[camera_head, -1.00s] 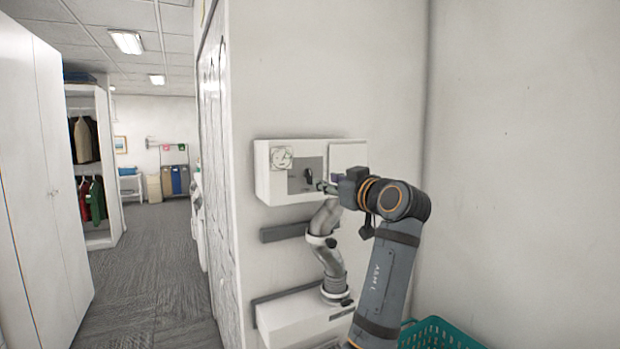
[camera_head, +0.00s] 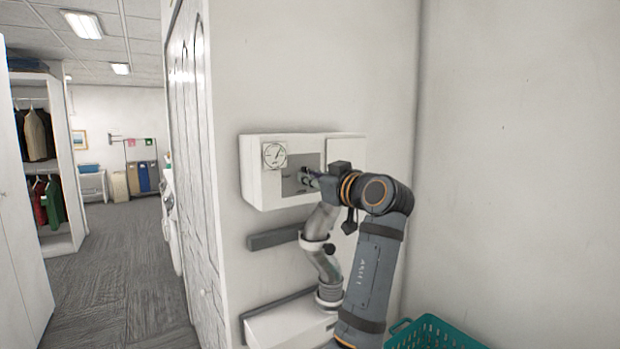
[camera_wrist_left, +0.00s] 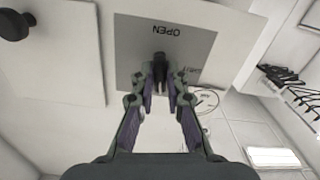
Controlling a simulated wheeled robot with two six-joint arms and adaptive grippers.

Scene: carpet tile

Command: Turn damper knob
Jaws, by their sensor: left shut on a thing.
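The damper knob is small and black and sits on a grey plate (camera_head: 286,186) in the white wall box (camera_head: 256,186). In the left wrist view the knob (camera_wrist_left: 160,60) stands on the plate (camera_wrist_left: 190,45), below the upside-down word OPEN. My left gripper (camera_head: 308,179) is at the plate, shut on the knob, with its two fingertips (camera_wrist_left: 160,88) on either side of it. In the head view the fingers hide most of the knob, so its exact angle is unclear. My right gripper is in neither view.
A round gauge (camera_head: 275,155) is beside the plate. A silver bent duct (camera_head: 322,262) runs below to a lower white box (camera_head: 290,325). A teal basket (camera_head: 435,335) stands at the bottom right. The carpeted aisle (camera_head: 115,265) at left is clear.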

